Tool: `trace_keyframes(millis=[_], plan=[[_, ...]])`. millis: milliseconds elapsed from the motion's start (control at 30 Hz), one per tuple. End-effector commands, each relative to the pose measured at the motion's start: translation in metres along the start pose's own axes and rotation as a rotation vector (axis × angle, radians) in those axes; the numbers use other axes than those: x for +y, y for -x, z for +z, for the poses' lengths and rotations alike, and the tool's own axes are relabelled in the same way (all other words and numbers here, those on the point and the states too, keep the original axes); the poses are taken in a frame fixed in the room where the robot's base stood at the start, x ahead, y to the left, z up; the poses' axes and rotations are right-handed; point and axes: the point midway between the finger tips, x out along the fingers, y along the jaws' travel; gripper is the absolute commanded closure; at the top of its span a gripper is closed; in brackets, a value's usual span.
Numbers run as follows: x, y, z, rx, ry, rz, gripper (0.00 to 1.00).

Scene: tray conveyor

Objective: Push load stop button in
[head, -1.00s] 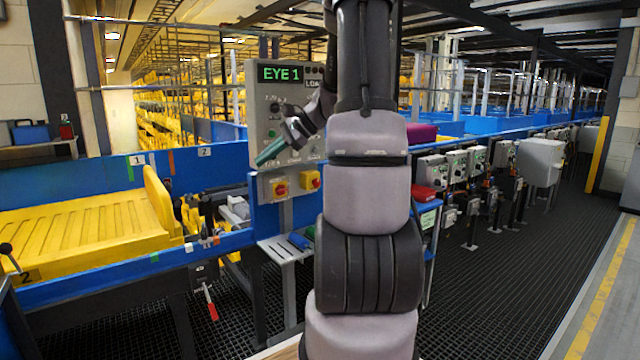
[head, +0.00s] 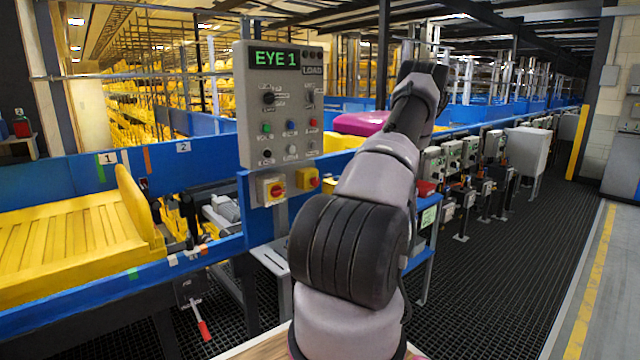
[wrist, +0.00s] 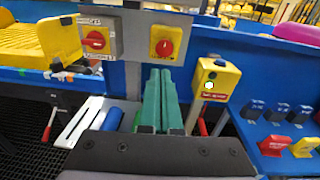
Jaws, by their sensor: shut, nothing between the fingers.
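A grey control panel (head: 283,110) with a green "EYE 1" display and a "LOAD" label stands left of my arm in the head view. It carries small green, blue and red buttons (head: 313,124) and dark knobs; their captions are too small to read. Below it are a grey box with a red rotary switch (head: 272,190) and a yellow box with a red knob (head: 307,180); the wrist view shows both boxes, the yellow one (wrist: 165,45) ahead of my fingers. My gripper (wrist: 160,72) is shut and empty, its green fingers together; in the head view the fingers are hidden.
A yellow box with a pale button (wrist: 213,80) and red label stands right of my fingers. A blue surface with several coloured blocks (wrist: 272,145) lies farther right. A yellow tray (head: 80,240) sits on the conveyor at left.

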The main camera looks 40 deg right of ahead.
Motion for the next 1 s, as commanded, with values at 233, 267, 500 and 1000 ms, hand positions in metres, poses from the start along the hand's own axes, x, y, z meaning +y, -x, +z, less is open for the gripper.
trace_keyframes(millis=[233,267,500,1000], plan=[[-0.007,0.005,-0.007,-0.007,-0.015,-0.026,1.00],[-0.007,0.005,-0.007,-0.007,-0.015,-0.025,1.00],[-0.006,0.001,-0.006,-0.007,-0.014,-0.022,1.00],[-0.008,-0.091,-0.006,-0.008,-0.013,-0.021,1.00]])
